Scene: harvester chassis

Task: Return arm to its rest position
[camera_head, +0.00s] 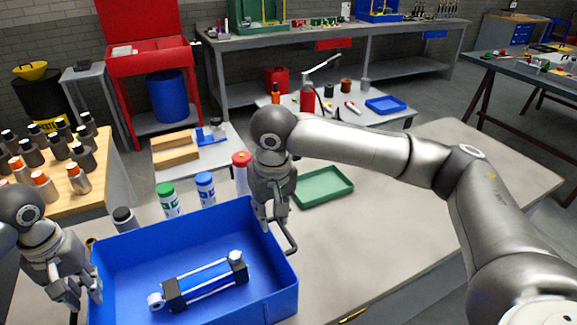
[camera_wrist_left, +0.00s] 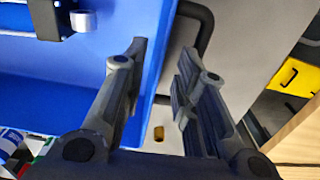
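My left gripper (camera_head: 83,296) is at the left wall of a blue bin (camera_head: 190,234). In the left wrist view, my left gripper (camera_wrist_left: 158,62) is open, its fingers apart with the bin's rim edge (camera_wrist_left: 158,75) showing between them and a dark handle (camera_wrist_left: 205,32) just beyond. Whether the fingers touch the rim is unclear. My right gripper (camera_head: 272,217) points down at the bin's right wall, beside the dark handle (camera_head: 291,238) there. The gap between its fingers is not clear. The right arm reaches across from the right.
A silver and black cylinder (camera_head: 205,281) lies in the bin. Bottles with green (camera_head: 168,200), blue (camera_head: 205,189) and red caps (camera_head: 241,170) stand behind it. A green tray (camera_head: 325,187) lies farther back on the grey table (camera_head: 410,215), whose right part is clear.

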